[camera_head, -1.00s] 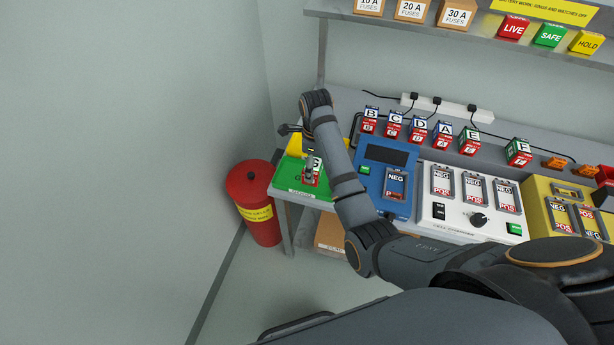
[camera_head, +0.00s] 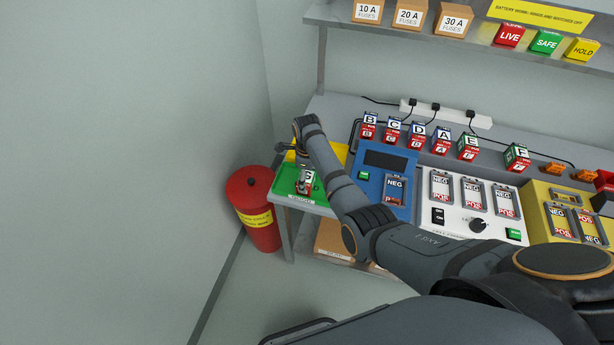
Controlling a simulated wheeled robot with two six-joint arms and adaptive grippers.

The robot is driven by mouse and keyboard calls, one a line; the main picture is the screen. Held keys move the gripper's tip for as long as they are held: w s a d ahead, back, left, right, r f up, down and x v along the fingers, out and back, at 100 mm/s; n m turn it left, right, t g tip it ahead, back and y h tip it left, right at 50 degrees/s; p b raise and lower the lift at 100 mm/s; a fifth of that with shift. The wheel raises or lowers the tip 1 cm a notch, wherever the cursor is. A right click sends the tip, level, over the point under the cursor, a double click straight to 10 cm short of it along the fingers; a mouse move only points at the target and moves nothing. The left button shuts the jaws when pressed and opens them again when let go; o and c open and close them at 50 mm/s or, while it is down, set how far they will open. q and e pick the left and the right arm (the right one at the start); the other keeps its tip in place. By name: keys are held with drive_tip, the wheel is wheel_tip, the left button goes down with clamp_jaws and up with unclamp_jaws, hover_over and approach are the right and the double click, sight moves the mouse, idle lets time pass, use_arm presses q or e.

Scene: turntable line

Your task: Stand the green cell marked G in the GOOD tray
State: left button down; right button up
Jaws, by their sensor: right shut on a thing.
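The green GOOD tray (camera_head: 285,187) sits at the left end of the bench. My right arm reaches in from the right and bends down over it. My right gripper (camera_head: 305,180) is shut on a small cell (camera_head: 308,186) with a white top and red lower part, its letter partly covered. The cell is roughly upright over the tray's middle. I cannot tell whether its base touches the tray floor. My left gripper is not in view.
A yellow tray (camera_head: 339,151) lies behind the green one. A blue tester (camera_head: 372,184) and a white charger (camera_head: 450,215) stand to the right. Several lettered cells (camera_head: 417,136) line the back. A red bin (camera_head: 256,215) stands on the floor at left.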

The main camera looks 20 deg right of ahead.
drive_tip(key=o, duration=1.6)
drive_tip(key=shift+f, duration=0.1)
wheel_tip(320, 180, up, 12)
drive_tip(key=shift+r+b, duration=0.15)
drive_tip(key=shift+b, duration=0.3)
